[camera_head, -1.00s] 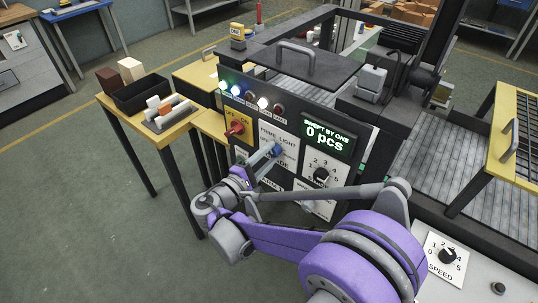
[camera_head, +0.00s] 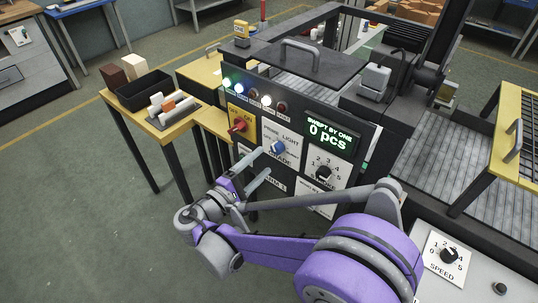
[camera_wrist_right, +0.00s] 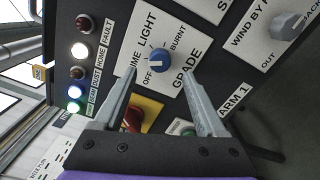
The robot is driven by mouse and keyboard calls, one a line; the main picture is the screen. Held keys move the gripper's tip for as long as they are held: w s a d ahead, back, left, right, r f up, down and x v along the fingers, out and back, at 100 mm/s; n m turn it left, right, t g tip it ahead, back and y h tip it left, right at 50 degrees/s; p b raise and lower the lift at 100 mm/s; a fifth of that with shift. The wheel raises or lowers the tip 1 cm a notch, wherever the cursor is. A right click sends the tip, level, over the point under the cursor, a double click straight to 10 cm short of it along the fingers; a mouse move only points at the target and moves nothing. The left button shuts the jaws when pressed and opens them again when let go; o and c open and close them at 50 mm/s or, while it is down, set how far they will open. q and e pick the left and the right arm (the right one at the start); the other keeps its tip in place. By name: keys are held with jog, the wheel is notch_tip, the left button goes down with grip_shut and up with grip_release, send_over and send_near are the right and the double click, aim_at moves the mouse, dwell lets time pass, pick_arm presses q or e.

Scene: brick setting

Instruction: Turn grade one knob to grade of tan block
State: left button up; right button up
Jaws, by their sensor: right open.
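The blue grade knob (camera_head: 278,147) sits on a white plate on the machine's dark front panel. In the right wrist view the knob (camera_wrist_right: 160,59) has PRIME, LIGHT, BURNT and OFF around it, with GRADE below. Its pale mark lies on the side toward OFF. My right gripper (camera_head: 266,161) is open and empty, with its fingers apart below and left of the knob; its fingers (camera_wrist_right: 160,85) also show in the wrist view, clear of the knob. A pale tan block (camera_head: 133,67) stands beside a dark brown block (camera_head: 112,77) on the side table. My left gripper is not in view.
A red knob (camera_head: 238,126) on a yellow plate is left of the blue one. A black numbered knob (camera_head: 323,173) is right of it, under the green "0 pcs" display (camera_head: 330,132). A black tray (camera_head: 145,95) and a rack of pale and orange pieces (camera_head: 170,110) occupy the side table.

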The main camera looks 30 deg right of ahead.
jog(key=v, duration=0.5)
jog(key=shift+a, duration=0.15)
jog(key=s+d+f+m+g+y, duration=0.2)
jog(key=s+d+f+g+y, duration=0.1)
jog(key=s+d+f+y, duration=0.45)
jog(key=s+a+f+m+y, duration=0.5)
jog(key=s+a+m+y, duration=0.3)
jog(key=s, duration=0.4)
notch_tip(320, 180, up, 14)
jog(key=w+n+t+y+p, duration=0.1)
jog(key=w+p, duration=0.1)
jog(key=p, duration=1)
jog(key=shift+w+d+p, duration=0.35)
jog(key=shift+p, duration=0.05)
